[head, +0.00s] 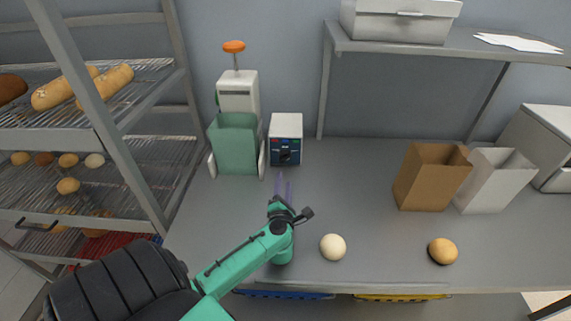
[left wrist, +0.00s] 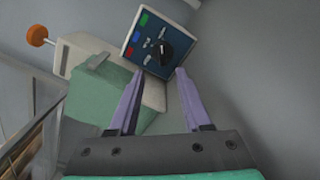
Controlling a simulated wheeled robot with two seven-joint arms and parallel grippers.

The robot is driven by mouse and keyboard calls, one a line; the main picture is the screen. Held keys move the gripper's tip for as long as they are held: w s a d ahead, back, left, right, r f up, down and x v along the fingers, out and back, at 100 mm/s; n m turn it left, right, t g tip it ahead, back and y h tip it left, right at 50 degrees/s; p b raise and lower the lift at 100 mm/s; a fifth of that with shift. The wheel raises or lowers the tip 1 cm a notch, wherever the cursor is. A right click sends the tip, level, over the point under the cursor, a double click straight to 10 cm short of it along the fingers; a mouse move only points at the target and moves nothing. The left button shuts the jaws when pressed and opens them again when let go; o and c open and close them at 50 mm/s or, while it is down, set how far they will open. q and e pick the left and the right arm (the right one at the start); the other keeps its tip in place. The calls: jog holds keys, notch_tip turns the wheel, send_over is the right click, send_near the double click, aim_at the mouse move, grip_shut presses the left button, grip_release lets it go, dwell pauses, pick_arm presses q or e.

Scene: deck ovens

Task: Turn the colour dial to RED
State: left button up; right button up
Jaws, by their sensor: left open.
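The colour dial is a black round knob (left wrist: 160,51) on the dark blue front of a small pale box (head: 286,127). In the left wrist view, red (left wrist: 130,52), blue (left wrist: 136,37) and green (left wrist: 143,19) patches run along one edge of the panel. I cannot tell which colour the knob points to. My left gripper (head: 284,179) is open and empty, its purple fingers aimed at the panel from in front. In the left wrist view, the fingertips (left wrist: 159,73) are just short of the knob and appear apart from it. My right gripper is not in view.
A green and white machine with an orange knob (head: 234,46) stands close left of the box. A pale ball (head: 333,247), a bun (head: 442,251) and brown (head: 432,180) and white (head: 494,182) bags stand to the right. A bread rack (head: 150,185) is at left.

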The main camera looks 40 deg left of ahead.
aim_at(286, 160)
pick_arm(q)
jog(key=x, duration=0.9)
jog(key=shift+w+a+f, duration=0.1)
jog(key=shift+f, duration=0.3)
jog(key=shift+w+a+r, duration=0.1)
jog(key=shift+w+a, duration=0.1)
jog(key=shift+w, duration=0.05)
jog(key=shift+r, duration=0.15)
grip_shut()
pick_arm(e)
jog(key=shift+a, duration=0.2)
